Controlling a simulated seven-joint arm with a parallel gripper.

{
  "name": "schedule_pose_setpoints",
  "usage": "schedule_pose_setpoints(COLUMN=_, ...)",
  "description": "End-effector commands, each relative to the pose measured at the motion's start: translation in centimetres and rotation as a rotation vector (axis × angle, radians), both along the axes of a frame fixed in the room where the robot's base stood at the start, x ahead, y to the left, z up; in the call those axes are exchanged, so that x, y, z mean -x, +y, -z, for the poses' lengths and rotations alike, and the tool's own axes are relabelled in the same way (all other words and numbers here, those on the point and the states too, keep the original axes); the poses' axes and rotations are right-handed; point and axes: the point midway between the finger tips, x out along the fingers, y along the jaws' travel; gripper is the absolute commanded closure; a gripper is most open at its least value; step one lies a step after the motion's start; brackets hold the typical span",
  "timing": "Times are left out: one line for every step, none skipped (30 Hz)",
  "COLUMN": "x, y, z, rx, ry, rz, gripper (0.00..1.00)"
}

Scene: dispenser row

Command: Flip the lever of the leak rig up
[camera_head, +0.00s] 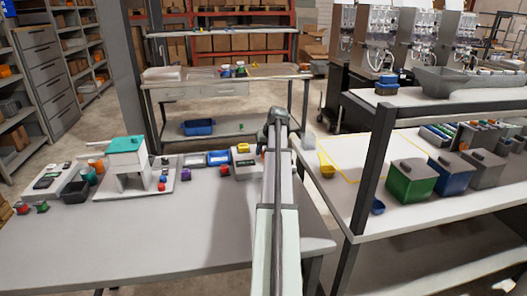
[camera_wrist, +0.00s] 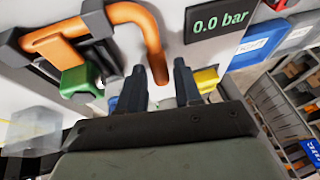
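The leak rig (camera_wrist: 175,30) is a pale panel with a dark display (camera_wrist: 220,22) reading "0.0 bar" and a bent orange pipe (camera_wrist: 125,12). A green block (camera_wrist: 78,80) sits at the pipe's left end. A yellow part (camera_wrist: 206,80) shows beside my right finger; I cannot tell whether it is the lever. My gripper (camera_wrist: 161,68) is open, its fingers apart, with the pipe's lower end showing between them. I cannot tell whether they touch anything. In the head view, a pale box with a yellow part (camera_head: 243,147) stands beside my arm, which hides some of it.
A blue bin (camera_head: 218,158) and a grey bin (camera_head: 195,161) stand left of the box. A white stand with a green top (camera_head: 126,144) is farther left. The front of the table (camera_head: 130,240) is clear. A yellow cup (camera_head: 327,171) sits on the right table.

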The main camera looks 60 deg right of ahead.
Motion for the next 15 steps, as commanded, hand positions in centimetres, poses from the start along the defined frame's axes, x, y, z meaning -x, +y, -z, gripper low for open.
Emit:
schedule_pose_setpoints(x=0.0, y=0.0, z=-0.01, rx=0.0, ry=0.0, rz=0.0, gripper=0.71)
schedule_pose_setpoints(x=0.0, y=0.0, z=-0.01, rx=0.0, ry=0.0, rz=0.0, gripper=0.74)
schedule_pose_setpoints(x=0.0, y=0.0, z=-0.01, rx=0.0, ry=0.0, rz=0.0, gripper=0.78)
schedule_pose_setpoints(x=0.01, y=0.0, z=-0.02, rx=0.0, ry=0.0, rz=0.0, gripper=0.81)
schedule_pose_setpoints(x=0.01, y=0.0, z=-0.02, rx=0.0, ry=0.0, rz=0.0, gripper=0.84)
schedule_pose_setpoints(x=0.01, y=0.0, z=-0.02, rx=0.0, ry=0.0, rz=0.0, gripper=0.88)
schedule_pose_setpoints(x=0.01, y=0.0, z=-0.02, rx=0.0, ry=0.0, rz=0.0, gripper=0.91)
schedule_pose_setpoints(x=0.01, y=0.0, z=-0.02, rx=0.0, ry=0.0, rz=0.0, gripper=0.93)
schedule_pose_setpoints(x=0.01, y=0.0, z=-0.02, rx=0.0, ry=0.0, rz=0.0, gripper=0.97)
schedule_pose_setpoints(x=0.01, y=0.0, z=-0.02, rx=0.0, ry=0.0, rz=0.0, gripper=1.0)
schedule_pose_setpoints(x=0.01, y=0.0, z=-0.02, rx=0.0, ry=0.0, rz=0.0, gripper=1.0)
schedule_pose_setpoints(x=0.01, y=0.0, z=-0.02, rx=0.0, ry=0.0, rz=0.0, gripper=1.0)
schedule_pose_setpoints(x=0.01, y=0.0, z=-0.02, rx=0.0, ry=0.0, rz=0.0, gripper=1.0)
schedule_pose_setpoints(x=0.01, y=0.0, z=-0.03, rx=0.0, ry=0.0, rz=0.0, gripper=1.0)
schedule_pose_setpoints(x=0.01, y=0.0, z=-0.03, rx=0.0, ry=0.0, rz=0.0, gripper=1.0)
